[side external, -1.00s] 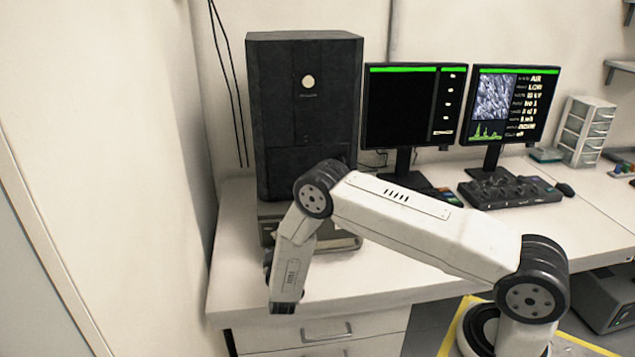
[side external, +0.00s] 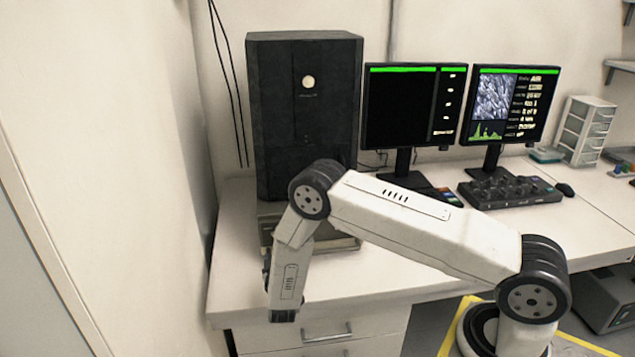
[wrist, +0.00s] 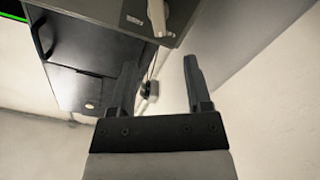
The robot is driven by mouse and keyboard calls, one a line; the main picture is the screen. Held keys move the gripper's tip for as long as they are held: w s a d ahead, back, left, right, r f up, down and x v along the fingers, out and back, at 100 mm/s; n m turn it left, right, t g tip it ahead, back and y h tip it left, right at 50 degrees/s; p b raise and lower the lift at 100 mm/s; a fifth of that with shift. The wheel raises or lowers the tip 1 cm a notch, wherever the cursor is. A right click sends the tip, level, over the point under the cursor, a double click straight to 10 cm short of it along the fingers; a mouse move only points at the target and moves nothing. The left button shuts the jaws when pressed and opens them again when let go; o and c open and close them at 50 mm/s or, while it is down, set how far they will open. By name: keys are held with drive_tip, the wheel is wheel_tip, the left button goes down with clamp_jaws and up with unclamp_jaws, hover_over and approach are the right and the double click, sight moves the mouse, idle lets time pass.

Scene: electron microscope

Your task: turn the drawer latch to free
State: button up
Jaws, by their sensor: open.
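In the wrist view a pale lever (wrist: 158,18), which looks like the drawer latch, sits on the grey metal front (wrist: 120,12) at the top edge. My gripper (wrist: 158,72) is open and empty, with its two dark fingers apart. The lever shows beyond the fingertips, roughly in line with the gap and not between the fingers. In the side view the grey drawer unit (side external: 265,222) stands under the black microscope column (side external: 300,110). My arm covers much of its front there, so the latch and my fingers are hidden.
Two monitors (side external: 415,105) and a dark control panel (side external: 510,192) stand right of the column. The bench top (side external: 235,270) is bare at the front left. A wall rises close on the left. A small dark-and-pale fitting (wrist: 150,89) shows behind the fingers.

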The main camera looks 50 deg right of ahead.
drive_tip(key=shift+x, duration=3.8)
drive_tip(key=shift+f, duration=0.1)
clamp_jaws()
